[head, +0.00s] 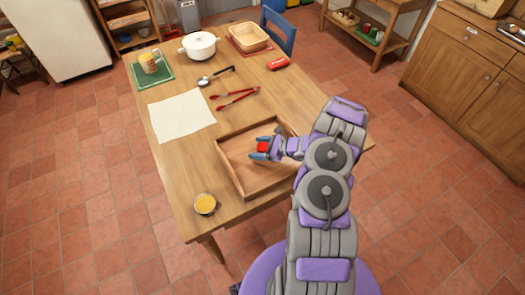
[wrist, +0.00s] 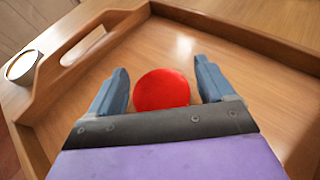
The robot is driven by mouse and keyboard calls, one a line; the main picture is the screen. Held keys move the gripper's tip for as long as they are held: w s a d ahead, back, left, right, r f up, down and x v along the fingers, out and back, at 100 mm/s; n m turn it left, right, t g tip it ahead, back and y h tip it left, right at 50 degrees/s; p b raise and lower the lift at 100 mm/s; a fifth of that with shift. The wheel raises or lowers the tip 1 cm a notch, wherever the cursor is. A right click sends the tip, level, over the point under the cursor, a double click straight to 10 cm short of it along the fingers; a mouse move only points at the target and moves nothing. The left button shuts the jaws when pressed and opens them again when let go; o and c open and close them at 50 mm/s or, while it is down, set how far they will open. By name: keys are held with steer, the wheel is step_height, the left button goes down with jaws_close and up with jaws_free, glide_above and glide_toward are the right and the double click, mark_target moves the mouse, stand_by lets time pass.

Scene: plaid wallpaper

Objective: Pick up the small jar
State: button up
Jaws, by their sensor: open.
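The small jar (head: 262,147) shows as a round red top inside the wooden tray. It also shows in the wrist view (wrist: 161,89), where only its red top is visible and its body is hidden. My gripper (head: 259,147) is low in the tray with its two blue-grey fingers open. In the wrist view, my gripper (wrist: 162,75) has one finger on each side of the red top. A gap shows between the jar and each finger.
The wooden tray (head: 225,171) has raised walls around the jar. A round yellow-topped container (head: 205,204) stands at the table's front left. Red tongs (head: 235,99), a spoon (head: 210,78), a cream cloth (head: 180,117) and a white pot (head: 199,46) lie farther back.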

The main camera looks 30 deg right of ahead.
steer(key=shift+d, duration=0.3)
steer(key=c, duration=0.8)
steer(key=shift+a, duration=0.2)
steer(key=c, duration=0.4)
steer(key=shift+o, duration=0.2)
